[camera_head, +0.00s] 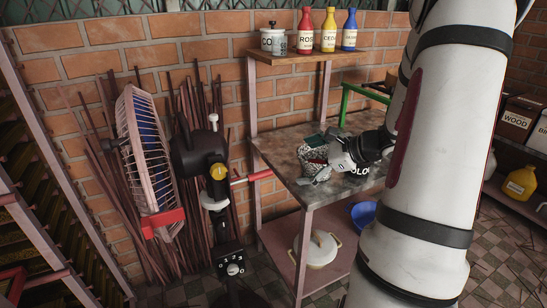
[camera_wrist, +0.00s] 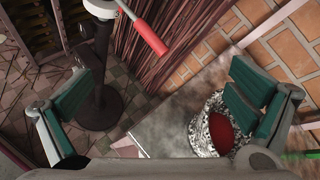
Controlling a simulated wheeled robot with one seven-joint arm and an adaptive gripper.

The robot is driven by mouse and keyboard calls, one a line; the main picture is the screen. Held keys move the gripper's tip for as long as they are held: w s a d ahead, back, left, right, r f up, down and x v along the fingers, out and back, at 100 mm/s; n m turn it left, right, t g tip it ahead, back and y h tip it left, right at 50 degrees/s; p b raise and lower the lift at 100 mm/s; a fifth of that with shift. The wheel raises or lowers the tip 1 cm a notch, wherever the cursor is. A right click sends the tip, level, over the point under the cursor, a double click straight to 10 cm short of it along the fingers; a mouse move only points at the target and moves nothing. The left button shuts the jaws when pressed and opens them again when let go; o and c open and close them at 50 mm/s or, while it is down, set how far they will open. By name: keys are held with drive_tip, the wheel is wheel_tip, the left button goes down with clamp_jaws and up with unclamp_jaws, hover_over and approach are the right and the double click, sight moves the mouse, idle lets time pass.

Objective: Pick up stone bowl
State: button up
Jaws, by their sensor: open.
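The stone bowl (camera_head: 311,153) is speckled grey and stands on the grey tabletop of the workbench, near its left part. In the wrist view the bowl (camera_wrist: 197,133) shows its rough rim and a dark red inside. My gripper (camera_head: 318,159) is at the bowl, with its fingers spread. In the wrist view my gripper (camera_wrist: 160,104) is open and empty, with teal pads. The right finger overlaps the bowl's right side in the picture; the left finger is well away from it. I cannot tell whether a finger touches the bowl.
A fan (camera_head: 146,150) and a stand with a red-handled lever (camera_head: 252,176) are left of the workbench (camera_head: 285,150). A lidded pot (camera_head: 317,249) sits on the lower shelf. Bottles (camera_head: 328,32) line the upper shelf. A green frame (camera_head: 344,101) stands behind my gripper.

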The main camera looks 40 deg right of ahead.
sight(329, 172)
drive_tip(key=s+d+f+m+t+h+b, duration=0.1)
drive_tip(key=s+d+f+m+h, duration=0.3)
drive_tip(key=d, duration=0.4)
drive_tip(key=s+d+f+m+t+h+b, duration=0.1)
drive_tip(key=s+d+f+m, duration=0.1)
drive_tip(key=d+f+m, duration=0.4)
drive_tip(key=shift+n+h, duration=0.3)
drive_tip(key=shift+n, duration=0.5)
drive_tip(key=w, duration=0.2)
drive_tip(key=w+d+f+b, duration=0.1)
drive_tip(key=w, duration=0.1)
drive_tip(key=w+d+f+b, duration=0.1)
drive_tip(key=w, duration=0.1)
drive_tip(key=shift+d, duration=0.1)
drive_tip(key=shift+b+x, duration=1.2)
drive_tip(key=shift+x, duration=2.2)
drive_tip(key=shift+r, duration=0.15)
drive_tip(key=c, duration=2)
drive_tip(key=shift+r, duration=0.15)
